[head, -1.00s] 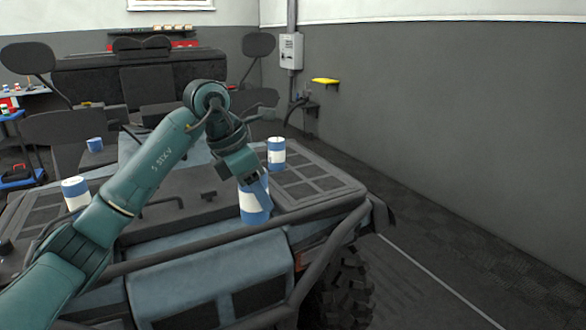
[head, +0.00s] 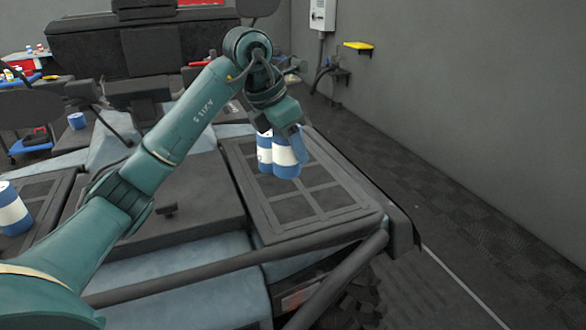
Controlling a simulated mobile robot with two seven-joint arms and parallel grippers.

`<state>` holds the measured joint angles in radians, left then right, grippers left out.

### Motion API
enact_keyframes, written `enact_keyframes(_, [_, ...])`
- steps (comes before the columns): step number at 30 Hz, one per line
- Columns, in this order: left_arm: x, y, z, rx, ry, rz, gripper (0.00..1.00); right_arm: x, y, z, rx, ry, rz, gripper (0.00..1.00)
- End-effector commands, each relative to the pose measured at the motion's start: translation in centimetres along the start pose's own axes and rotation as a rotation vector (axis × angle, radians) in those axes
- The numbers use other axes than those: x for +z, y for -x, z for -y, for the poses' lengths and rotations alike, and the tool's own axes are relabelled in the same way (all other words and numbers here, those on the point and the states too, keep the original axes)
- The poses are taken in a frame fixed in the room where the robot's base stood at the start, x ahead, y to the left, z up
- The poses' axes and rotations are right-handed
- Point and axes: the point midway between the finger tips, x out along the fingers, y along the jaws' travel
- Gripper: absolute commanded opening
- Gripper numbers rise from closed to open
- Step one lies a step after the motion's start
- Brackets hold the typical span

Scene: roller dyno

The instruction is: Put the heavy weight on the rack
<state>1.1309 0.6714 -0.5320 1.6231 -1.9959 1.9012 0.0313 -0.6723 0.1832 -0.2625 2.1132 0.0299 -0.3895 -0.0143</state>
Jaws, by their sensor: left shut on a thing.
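My left gripper (head: 291,134) is shut on a blue and white cylindrical weight (head: 286,158) and holds it from above, close to upright. The weight is over the dark gridded rack (head: 325,198) on the right of the vehicle's front. I cannot tell whether its base touches the rack. A second blue and white cylinder (head: 264,153) stands just behind and left of it, partly hidden by it. Its top is partly hidden by the gripper. My right gripper is not in view.
A dark tube bar (head: 240,255) runs along the front edge. The rack's front part is clear. A grey wall is at right.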

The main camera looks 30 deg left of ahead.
Motion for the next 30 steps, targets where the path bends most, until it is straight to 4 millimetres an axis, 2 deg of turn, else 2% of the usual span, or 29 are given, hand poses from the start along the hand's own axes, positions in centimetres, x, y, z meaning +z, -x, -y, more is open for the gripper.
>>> enact_keyframes(3, [-0.9,-2.1,0.0,-0.002,0.0,-0.002,0.17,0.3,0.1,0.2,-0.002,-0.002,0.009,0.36])
enact_keyframes(8, [-1.5,-3.5,0.0,0.0,0.0,0.002,0.17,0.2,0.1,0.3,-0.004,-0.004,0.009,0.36])
enact_keyframes(15, [-2.8,-6.6,0.0,0.0,0.001,0.0,0.17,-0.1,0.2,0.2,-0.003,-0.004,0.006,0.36])
enact_keyframes(28, [-3.1,-7.5,0.0,0.002,-0.001,0.002,0.17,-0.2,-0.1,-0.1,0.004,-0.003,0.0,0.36])
enact_keyframes(29, [-3.1,-7.5,0.0,0.001,-0.001,0.0,0.51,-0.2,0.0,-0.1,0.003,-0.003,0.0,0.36])
enact_keyframes(30, [-3.1,-7.5,0.0,0.001,-0.001,0.0,0.54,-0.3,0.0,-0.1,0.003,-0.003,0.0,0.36])
